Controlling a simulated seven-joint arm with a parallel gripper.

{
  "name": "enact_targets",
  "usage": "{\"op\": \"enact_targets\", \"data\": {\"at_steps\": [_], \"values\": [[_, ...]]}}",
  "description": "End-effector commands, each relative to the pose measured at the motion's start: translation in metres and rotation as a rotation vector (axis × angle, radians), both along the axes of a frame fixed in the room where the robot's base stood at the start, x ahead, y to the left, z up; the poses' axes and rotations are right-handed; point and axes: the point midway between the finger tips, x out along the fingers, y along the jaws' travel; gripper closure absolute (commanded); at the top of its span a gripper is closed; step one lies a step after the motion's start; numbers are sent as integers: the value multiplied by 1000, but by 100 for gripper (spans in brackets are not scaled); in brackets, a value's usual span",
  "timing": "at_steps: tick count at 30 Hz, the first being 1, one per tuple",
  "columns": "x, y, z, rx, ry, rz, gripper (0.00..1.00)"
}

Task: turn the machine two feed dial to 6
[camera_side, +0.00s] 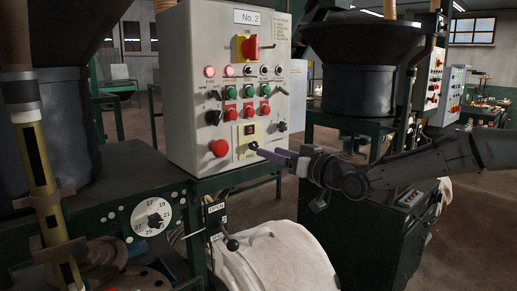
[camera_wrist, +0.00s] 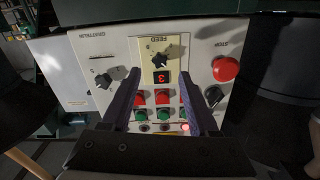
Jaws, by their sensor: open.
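The control panel marked No. 2 (camera_side: 205,60) carries a pale yellow feed plate with the feed dial (camera_side: 253,145), a small black knob, low on its face. In the wrist view the panel is upside down; the feed dial (camera_wrist: 161,59) is a dark star-shaped knob under the word FEED. A small display (camera_wrist: 162,77) beside it has a red digit that looks like 3. My gripper (camera_wrist: 161,75) is open and empty, its two purple fingers on either side of the plate. In the side view my gripper (camera_side: 264,154) is just in front of the dial; contact cannot be told.
A red mushroom stop button (camera_wrist: 226,69) and black selector knobs flank the feed plate. Red and green buttons (camera_side: 231,92) and a red-yellow main switch (camera_side: 250,46) are above. A lever (camera_side: 231,242) and a white sack (camera_side: 275,258) are below. Another panel (camera_side: 450,90) stands behind right.

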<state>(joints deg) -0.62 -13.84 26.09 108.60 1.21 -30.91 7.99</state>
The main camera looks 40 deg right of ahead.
Motion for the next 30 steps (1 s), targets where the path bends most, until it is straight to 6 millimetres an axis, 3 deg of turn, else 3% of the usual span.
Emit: {"op": "enact_targets", "data": {"at_steps": [3, 10, 24, 30], "values": [[22, 0, -1, 0, 2, -1, 40], [52, 0, 0, 0, 1, -1, 40], [62, 0, 0, 0, 1, 0, 40], [62, 0, 0, 0, 1, 0, 76]]}}
